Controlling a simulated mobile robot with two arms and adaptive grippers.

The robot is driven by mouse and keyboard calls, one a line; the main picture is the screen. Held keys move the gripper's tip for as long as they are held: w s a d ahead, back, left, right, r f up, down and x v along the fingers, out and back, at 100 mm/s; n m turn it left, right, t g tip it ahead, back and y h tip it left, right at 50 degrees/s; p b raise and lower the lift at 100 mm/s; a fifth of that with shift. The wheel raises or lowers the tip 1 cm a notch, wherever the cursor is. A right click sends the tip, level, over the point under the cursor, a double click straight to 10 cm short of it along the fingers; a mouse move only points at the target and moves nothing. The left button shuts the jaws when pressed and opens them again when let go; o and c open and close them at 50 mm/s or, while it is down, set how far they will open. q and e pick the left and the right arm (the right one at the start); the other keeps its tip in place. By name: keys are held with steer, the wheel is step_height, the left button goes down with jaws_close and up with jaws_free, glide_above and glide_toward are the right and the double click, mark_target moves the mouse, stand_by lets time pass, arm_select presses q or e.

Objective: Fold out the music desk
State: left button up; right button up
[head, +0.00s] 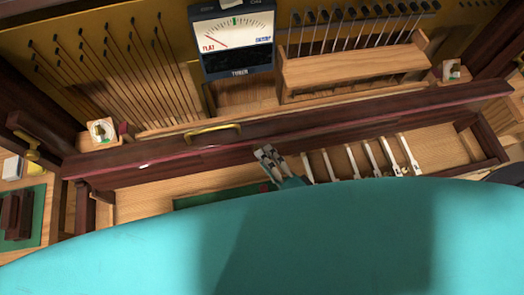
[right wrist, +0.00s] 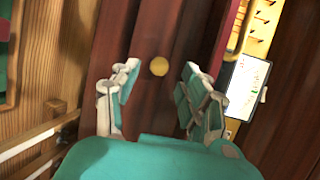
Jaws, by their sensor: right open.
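A long dark-red wooden board (head: 330,122), which looks like the folded music desk, runs across the piano above the keys. A curved brass handle (head: 213,129) sits on its left half. My right gripper (head: 268,155) is just below the board's front edge, right of the handle. In the right wrist view, my right gripper (right wrist: 160,78) is open and empty. Dark-red wood (right wrist: 148,112) shows between its fingers, with a round brass knob (right wrist: 159,67) near the fingertips. I cannot tell whether the fingers touch the wood. My left gripper is not in view.
Several white keys (head: 370,158) lie right of my gripper. A tuner (head: 232,38) and a wooden hammer block (head: 350,66) stand behind the board. A side shelf (head: 10,252) with a green mat is at left. My teal body hides the lower part.

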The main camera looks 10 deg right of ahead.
steer(key=shift+x, duration=1.25)
steer(key=shift+f, duration=0.1)
jaws_close()
